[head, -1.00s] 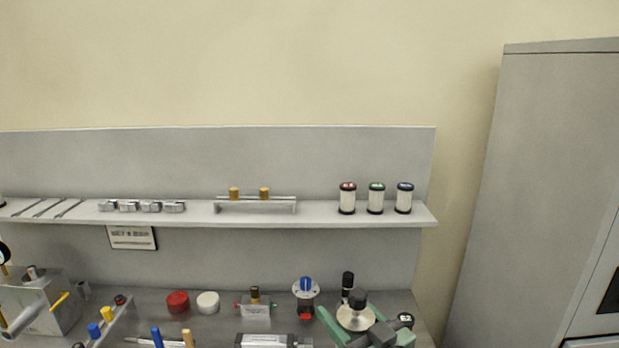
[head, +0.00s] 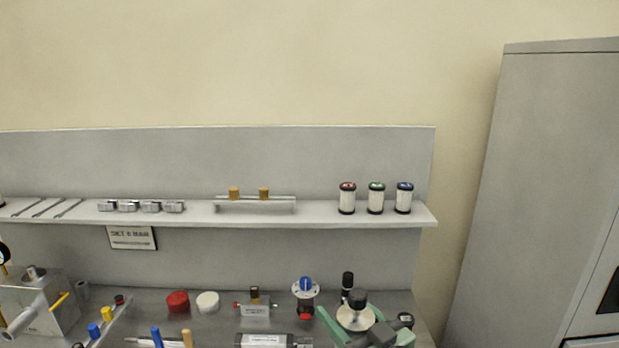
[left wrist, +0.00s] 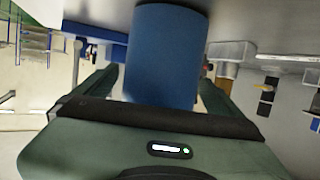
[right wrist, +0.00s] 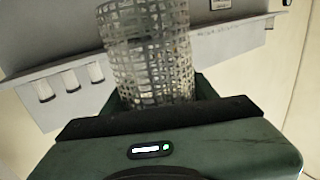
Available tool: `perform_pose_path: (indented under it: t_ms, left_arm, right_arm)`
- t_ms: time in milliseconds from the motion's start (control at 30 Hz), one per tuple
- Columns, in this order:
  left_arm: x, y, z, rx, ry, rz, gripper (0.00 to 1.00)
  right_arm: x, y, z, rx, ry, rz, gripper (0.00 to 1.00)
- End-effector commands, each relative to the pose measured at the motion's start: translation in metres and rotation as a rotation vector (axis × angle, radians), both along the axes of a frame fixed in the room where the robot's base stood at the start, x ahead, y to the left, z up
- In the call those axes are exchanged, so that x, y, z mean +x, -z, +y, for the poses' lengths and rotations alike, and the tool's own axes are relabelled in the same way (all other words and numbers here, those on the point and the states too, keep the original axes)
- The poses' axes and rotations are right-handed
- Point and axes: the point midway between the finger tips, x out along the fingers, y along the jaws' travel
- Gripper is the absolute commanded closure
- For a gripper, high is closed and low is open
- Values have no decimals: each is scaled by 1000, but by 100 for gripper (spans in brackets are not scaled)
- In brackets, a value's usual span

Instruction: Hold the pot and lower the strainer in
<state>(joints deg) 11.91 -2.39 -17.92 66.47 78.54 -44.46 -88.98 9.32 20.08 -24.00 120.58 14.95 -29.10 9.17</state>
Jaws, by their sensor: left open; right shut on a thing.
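My right gripper (right wrist: 155,90) is shut on the strainer (right wrist: 148,55), a metal mesh cylinder, in the right wrist view. In the head view this green gripper (head: 362,328) is at the bottom right, around a silver disc with a black knob (head: 357,312), which looks like the strainer's top. The mesh is hidden there. In the left wrist view a plain blue cylinder, apparently the pot (left wrist: 165,55), stands between the fingers of my left gripper (left wrist: 160,88). Those jaws are open; I cannot tell whether they touch it. The left gripper and the pot are outside the head view.
A shelf (head: 320,219) runs above the bench and holds three capped filters (head: 376,199) at its right. A blue-knobbed regulator (head: 305,295), a small valve block (head: 255,309), red (head: 178,302) and white (head: 207,302) caps stand left of my right gripper. A cabinet (head: 540,180) stands right.

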Motion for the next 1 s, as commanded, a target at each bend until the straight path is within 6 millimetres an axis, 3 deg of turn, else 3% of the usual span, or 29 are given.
perform_pose_path:
  t_ms: [1000]
  left_arm:
    - [0,1,0,0,0,0,2]
  right_arm:
    - [0,11,0,0,0,-1,85]
